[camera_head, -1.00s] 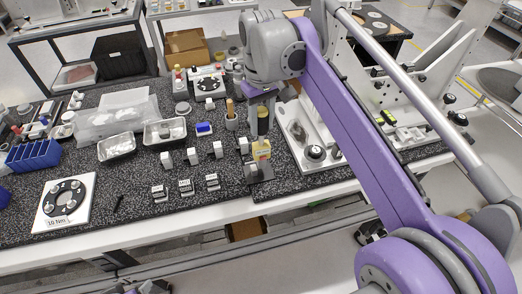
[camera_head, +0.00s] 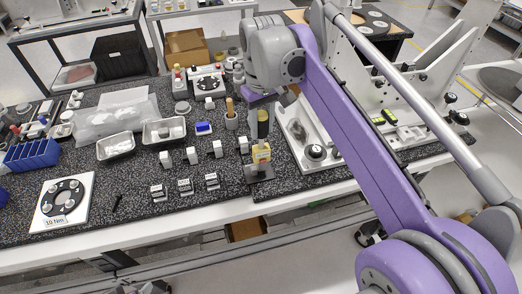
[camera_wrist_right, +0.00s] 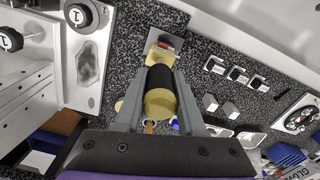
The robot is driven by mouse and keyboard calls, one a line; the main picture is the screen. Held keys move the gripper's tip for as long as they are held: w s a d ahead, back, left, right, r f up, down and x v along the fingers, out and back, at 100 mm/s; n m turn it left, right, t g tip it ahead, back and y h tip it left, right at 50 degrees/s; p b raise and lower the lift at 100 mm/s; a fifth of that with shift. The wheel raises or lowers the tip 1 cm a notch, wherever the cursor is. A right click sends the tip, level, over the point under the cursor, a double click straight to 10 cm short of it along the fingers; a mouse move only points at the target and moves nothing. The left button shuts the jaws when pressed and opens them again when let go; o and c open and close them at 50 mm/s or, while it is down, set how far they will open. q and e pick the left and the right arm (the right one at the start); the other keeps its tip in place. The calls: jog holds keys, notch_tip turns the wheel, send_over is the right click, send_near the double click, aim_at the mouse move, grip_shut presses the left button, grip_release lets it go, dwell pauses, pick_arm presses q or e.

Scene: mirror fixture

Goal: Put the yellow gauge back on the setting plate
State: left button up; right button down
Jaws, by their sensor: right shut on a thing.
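The yellow gauge (camera_head: 261,154) is upright, with a black grip and a gold-coloured round end. My right gripper (camera_head: 262,122) is shut on its grip from above. In the right wrist view the gauge (camera_wrist_right: 159,102) lies between the two fingers, with its yellow lower part (camera_wrist_right: 155,55) at the far end. The dark setting plate (camera_head: 259,175) is under the gauge near the table's front edge. The gauge's lower end is at or just above the plate; I cannot tell whether they touch. My left gripper is not in view.
Small white-and-dark blocks (camera_head: 185,186) stand left of the plate. A light metal fixture (camera_head: 315,152) with a black knob is close on the right. A wooden-handled tool in a holder (camera_head: 231,115) stands behind.

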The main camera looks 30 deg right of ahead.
jog(key=shift+f+b, duration=0.35)
jog(key=shift+f, duration=0.5)
jog(key=shift+c, duration=2.2)
grip_release()
notch_tip(320, 180, up, 11)
jog(key=shift+f+p, duration=0.1)
jog(key=shift+p, duration=0.6)
